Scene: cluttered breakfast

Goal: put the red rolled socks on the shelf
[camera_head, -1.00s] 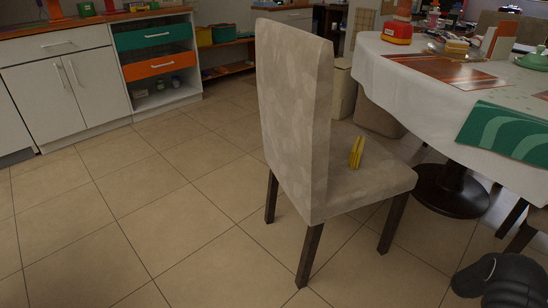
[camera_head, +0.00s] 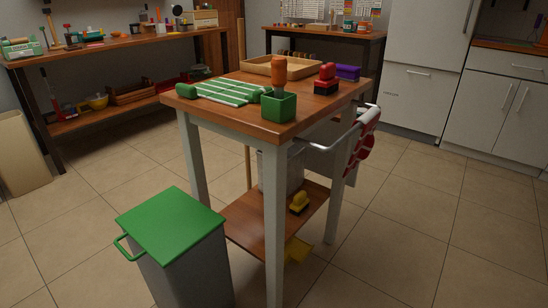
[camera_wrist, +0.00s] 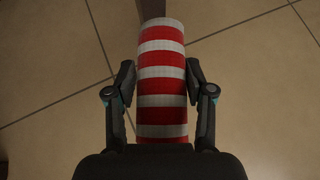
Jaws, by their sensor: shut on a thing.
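The red rolled socks (camera_wrist: 162,102), a roll with red and white bands, sit between the fingers of my gripper (camera_wrist: 160,72) in the wrist view. The fingers press on both sides of the roll, and the floor shows below it. My gripper and the roll are not in the head view. A low wooden shelf (camera_head: 245,228) lies under a small wood-topped table in the head view. Another low shelf (camera_head: 85,123) runs under the workbench at the back left. I cannot tell which one the task means.
The table top (camera_head: 237,83) holds a wooden tray (camera_head: 282,78), a striped green cloth (camera_head: 221,92) and a green pot (camera_head: 278,106). A green-lidded bin (camera_head: 170,225) stands at its front left. A rail (camera_head: 330,136) juts out at right. Floor at right is clear.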

